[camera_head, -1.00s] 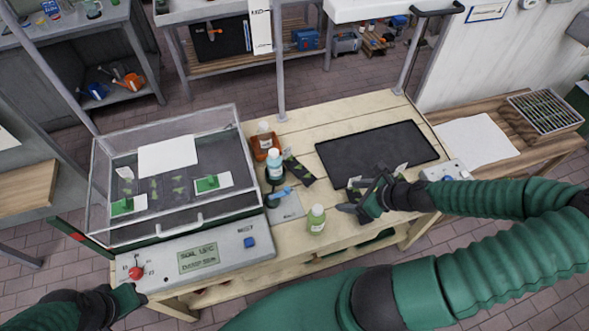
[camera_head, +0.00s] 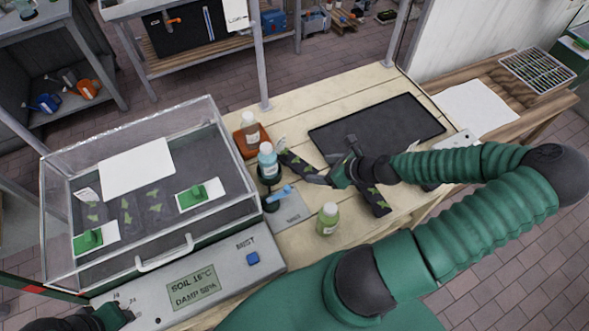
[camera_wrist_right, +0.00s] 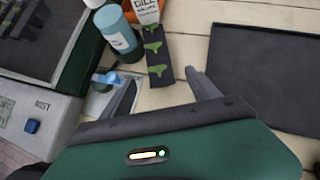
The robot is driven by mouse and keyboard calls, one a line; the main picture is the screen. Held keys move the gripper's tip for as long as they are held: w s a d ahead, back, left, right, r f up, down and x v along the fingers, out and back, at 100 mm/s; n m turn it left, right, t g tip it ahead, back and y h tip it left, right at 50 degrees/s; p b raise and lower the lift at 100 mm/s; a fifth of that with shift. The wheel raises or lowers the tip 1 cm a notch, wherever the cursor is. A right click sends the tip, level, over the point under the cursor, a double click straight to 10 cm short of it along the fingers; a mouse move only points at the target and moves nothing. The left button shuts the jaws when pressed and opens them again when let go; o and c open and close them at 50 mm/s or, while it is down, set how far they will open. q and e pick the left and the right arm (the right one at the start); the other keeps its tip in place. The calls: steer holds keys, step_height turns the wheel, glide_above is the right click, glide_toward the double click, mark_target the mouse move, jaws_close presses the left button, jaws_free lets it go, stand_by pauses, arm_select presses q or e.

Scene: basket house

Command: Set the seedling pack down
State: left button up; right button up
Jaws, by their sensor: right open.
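A dark seedling pack (camera_head: 302,163) with green sprouts lies on the wooden bench beside the bottles. It also shows in the right wrist view (camera_wrist_right: 156,58), with a white DILL label at its far end. My right gripper (camera_head: 334,162) is open and empty; in the wrist view its fingers (camera_wrist_right: 161,78) spread to either side of the pack's near end. My left gripper (camera_head: 112,316) is at the propagator's front panel, cut off by the frame edge.
A black tray mat (camera_head: 400,125) lies empty to the right. The clear-lidded propagator (camera_head: 200,118) fills the left. White paper (camera_head: 475,108) lies on the far-right bench.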

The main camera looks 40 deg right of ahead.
mark_target(301, 166)
steer(key=x, duration=0.5)
steer(key=shift+w+f+b, duration=0.3)
steer(key=x, duration=0.5)
steer(key=shift+w+a+r, duration=0.1)
steer(key=shift+w+a, duration=0.1)
steer(key=shift+w, duration=0.35)
steer(key=shift+s+d, duration=0.1)
steer(key=c, duration=0.3)
steer(key=shift+r, duration=0.1)
jaws_close()
